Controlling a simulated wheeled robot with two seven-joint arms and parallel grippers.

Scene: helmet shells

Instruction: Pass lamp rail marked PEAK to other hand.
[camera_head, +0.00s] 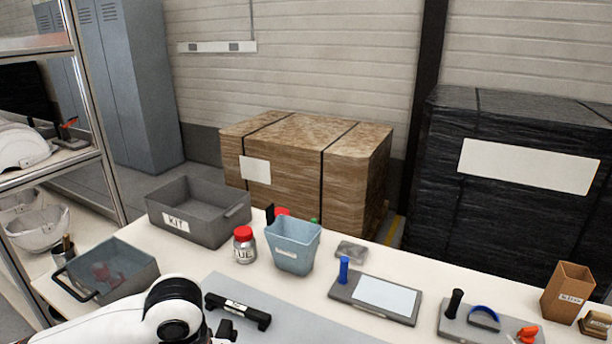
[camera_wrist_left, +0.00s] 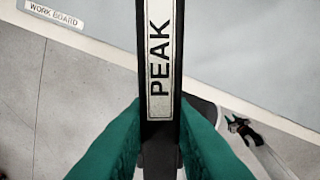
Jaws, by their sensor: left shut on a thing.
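The lamp rail marked PEAK is a black bar with a white label. It runs upright through the left wrist view (camera_wrist_left: 160,65), between the green fingers of my left gripper (camera_wrist_left: 160,135), which is shut on it. In the head view the black rail (camera_head: 238,309) shows at the bottom, in front of my white left arm; the left gripper (camera_head: 226,330) is mostly hidden there. A small dark claw, apparently my right gripper (camera_wrist_left: 240,128), shows at the right of the left wrist view, apart from the rail; its jaws are too small to read.
A grey work board (camera_head: 290,328) lies under the rail on the white table. Behind it stand a KIT bin (camera_head: 190,222), a red-lidded jar (camera_head: 244,248) and a blue bin (camera_head: 293,247). A tray with a blue post (camera_head: 350,300) is to the right; a grey bin (camera_head: 130,265) is at left.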

